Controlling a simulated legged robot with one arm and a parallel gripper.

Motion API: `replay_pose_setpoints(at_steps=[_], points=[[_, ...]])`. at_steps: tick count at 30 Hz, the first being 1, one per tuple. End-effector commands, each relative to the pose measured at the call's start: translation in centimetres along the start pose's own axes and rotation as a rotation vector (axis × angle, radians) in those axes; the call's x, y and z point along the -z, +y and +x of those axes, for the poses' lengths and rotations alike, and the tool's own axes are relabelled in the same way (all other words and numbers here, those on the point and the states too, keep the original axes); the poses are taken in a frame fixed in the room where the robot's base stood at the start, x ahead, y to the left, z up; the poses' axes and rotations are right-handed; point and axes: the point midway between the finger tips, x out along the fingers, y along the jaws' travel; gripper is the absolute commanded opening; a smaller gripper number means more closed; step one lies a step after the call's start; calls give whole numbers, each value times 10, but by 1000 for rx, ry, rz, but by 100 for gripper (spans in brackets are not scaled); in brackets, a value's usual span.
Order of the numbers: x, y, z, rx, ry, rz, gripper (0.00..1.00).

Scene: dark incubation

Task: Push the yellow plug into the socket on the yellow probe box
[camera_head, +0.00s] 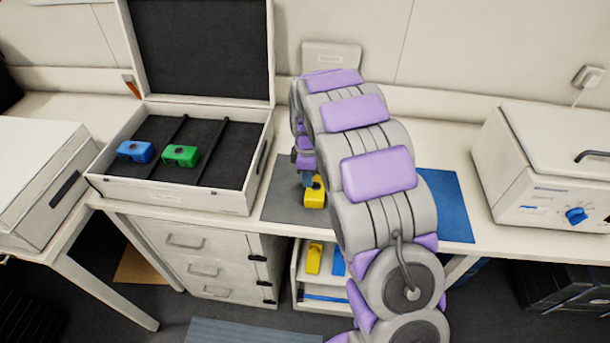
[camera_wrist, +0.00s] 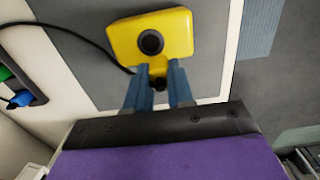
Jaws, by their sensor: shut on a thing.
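The yellow probe box (camera_head: 314,199) lies on the grey mat (camera_head: 284,203) on the bench. In the wrist view the yellow probe box (camera_wrist: 178,28) has a round black part on its top face. My gripper (camera_wrist: 158,76) is shut on the yellow plug (camera_wrist: 158,68), at the box edge nearest me. The plug meets the box edge in this view; I cannot tell how deep it sits. A black cable (camera_wrist: 75,32) curves in from the left towards the plug. In the head view my gripper (camera_head: 307,180) is just above the box, and the plug is hidden.
An open case (camera_head: 175,197) at left holds a blue box (camera_head: 136,151) and a green box (camera_head: 181,155). A blue mat (camera_head: 448,205) lies right of my arm. A white appliance (camera_head: 548,165) stands at far right. Below the bench, a shelf holds another yellow item (camera_head: 313,258).

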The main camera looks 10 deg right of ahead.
Motion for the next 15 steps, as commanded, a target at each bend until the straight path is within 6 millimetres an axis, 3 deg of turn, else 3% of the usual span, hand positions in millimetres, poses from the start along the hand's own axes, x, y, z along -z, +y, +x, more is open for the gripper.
replay_pose_setpoints(at_steps=[15], points=[[1, 0, 0, 0, -2, 1, 0]])
